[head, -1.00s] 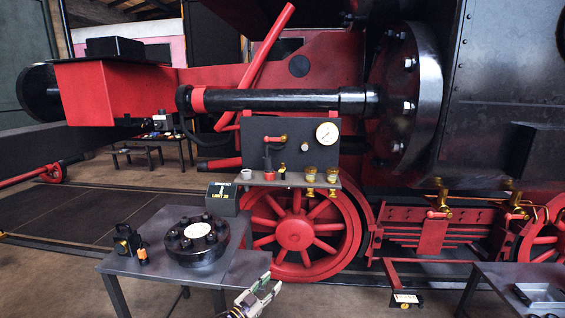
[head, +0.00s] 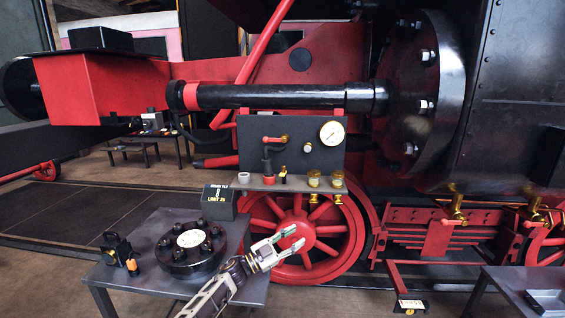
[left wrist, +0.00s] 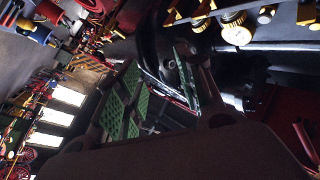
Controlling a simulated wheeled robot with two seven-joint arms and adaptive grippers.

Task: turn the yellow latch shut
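No part is clearly recognisable as the yellow latch. Yellow-brass candidates in the head view are two fittings (head: 314,179) (head: 337,179) on the panel shelf, and brass handles on the locomotive, one at centre right (head: 457,203) and one at far right (head: 537,206). My left gripper (head: 295,238) is open and empty, in front of the red spoked wheel and below the shelf. Its green-padded fingers (left wrist: 160,90) stand apart in the left wrist view, with nothing between them. My right gripper is not in view.
A grey table (head: 165,220) at lower left carries a black bolted flange (head: 190,265), a black device with an orange part (head: 120,250) and a sign box (head: 218,201). A dark panel with a gauge (head: 332,133) stands behind. Another table (head: 500,285) is at lower right.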

